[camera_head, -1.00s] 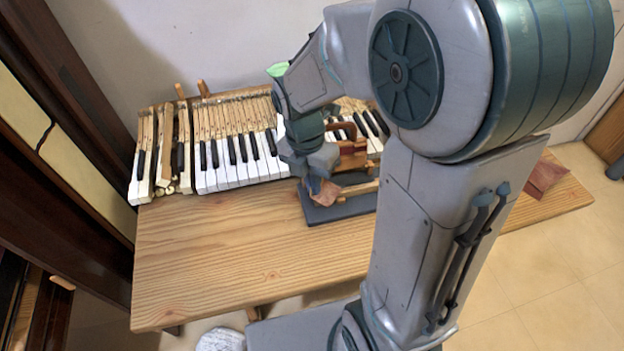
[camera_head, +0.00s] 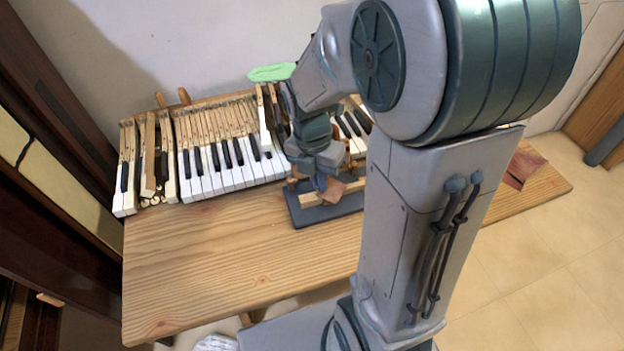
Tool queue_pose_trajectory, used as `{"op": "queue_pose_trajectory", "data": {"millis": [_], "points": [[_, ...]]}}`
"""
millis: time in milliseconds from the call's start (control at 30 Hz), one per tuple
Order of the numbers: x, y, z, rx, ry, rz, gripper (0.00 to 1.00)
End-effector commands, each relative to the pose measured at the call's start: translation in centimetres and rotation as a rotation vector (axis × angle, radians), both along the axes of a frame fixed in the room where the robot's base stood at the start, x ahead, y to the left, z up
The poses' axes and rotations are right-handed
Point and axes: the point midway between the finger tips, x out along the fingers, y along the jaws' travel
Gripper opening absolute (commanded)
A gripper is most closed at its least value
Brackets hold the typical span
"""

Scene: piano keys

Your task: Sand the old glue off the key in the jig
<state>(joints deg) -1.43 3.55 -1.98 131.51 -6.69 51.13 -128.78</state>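The jig (camera_head: 318,214) is a dark blue-grey board on the table in front of the keyboard. A pale wooden bar, which looks like the key (camera_head: 352,187), lies across it; my arm hides its right end. My gripper (camera_head: 326,186) points down over the left part of the jig. Its fingers look closed on a crumpled reddish-brown piece that looks like sandpaper (camera_head: 334,191). The sandpaper is at the left end of the bar; I cannot tell whether they touch. Any glue is too small to see.
The piano keyboard (camera_head: 228,178) lies along the back of the wooden table (camera_head: 215,270), with several loose keys at its left. One key (camera_head: 264,128) stands raised beside my arm. A light green object (camera_head: 271,73) is behind. A reddish object (camera_head: 525,165) sits far right. The table's front left is clear.

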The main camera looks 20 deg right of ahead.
Motion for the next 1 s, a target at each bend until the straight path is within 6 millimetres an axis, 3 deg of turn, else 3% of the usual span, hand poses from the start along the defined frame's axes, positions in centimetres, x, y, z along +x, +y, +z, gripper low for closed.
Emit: {"op": "queue_pose_trajectory", "data": {"millis": [200, 567, 1000], "points": [[0.0, -2.1, -0.1, 0.0, 0.0, -0.004, 0.0], [-0.1, -3.7, -0.2, 0.0, 0.001, -0.004, 0.0], [-0.2, -7.0, -0.1, 0.0, 0.001, -0.003, 0.0]]}}
